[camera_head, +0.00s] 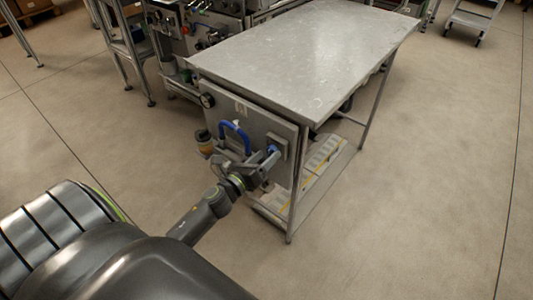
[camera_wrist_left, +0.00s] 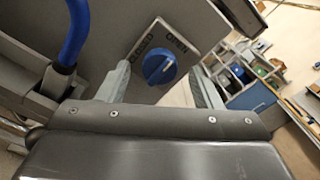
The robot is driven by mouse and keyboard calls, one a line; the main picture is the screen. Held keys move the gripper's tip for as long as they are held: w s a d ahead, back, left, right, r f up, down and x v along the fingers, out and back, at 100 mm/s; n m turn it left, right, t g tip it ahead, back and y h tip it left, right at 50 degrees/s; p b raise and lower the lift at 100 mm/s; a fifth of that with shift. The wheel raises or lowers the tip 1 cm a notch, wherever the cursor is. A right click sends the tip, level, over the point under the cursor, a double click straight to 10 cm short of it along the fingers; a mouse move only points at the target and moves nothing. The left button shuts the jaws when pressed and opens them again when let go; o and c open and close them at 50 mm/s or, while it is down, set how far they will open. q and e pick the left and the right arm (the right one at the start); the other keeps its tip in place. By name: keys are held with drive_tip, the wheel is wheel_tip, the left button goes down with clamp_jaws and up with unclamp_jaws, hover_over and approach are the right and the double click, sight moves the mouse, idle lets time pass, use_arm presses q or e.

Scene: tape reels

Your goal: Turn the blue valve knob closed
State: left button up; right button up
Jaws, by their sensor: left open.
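The blue valve knob (camera_wrist_left: 159,69) sits on a pale plate marked OPEN and CLOSED in the left wrist view. Its exact pointing direction is too small to tell. In the head view the knob (camera_head: 272,150) shows as a small blue spot on the table's end panel. My left gripper (camera_head: 264,163) is at that panel, in front of the knob. In the left wrist view my left gripper (camera_wrist_left: 159,74) is open, one finger on either side of the knob, with visible space between. Whether the fingertips touch the plate is unclear. My right gripper is not in view.
A blue curved hose (camera_head: 236,130) stands out from the panel left of the knob; it also shows in the left wrist view (camera_wrist_left: 74,35). A gauge (camera_head: 207,100) is at the panel's upper left. The metal tabletop (camera_head: 310,50) overhangs above. Floor at the right is clear.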

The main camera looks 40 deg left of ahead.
use_arm(q)
drive_tip(key=shift+w, duration=0.6)
drive_tip(key=c, duration=1)
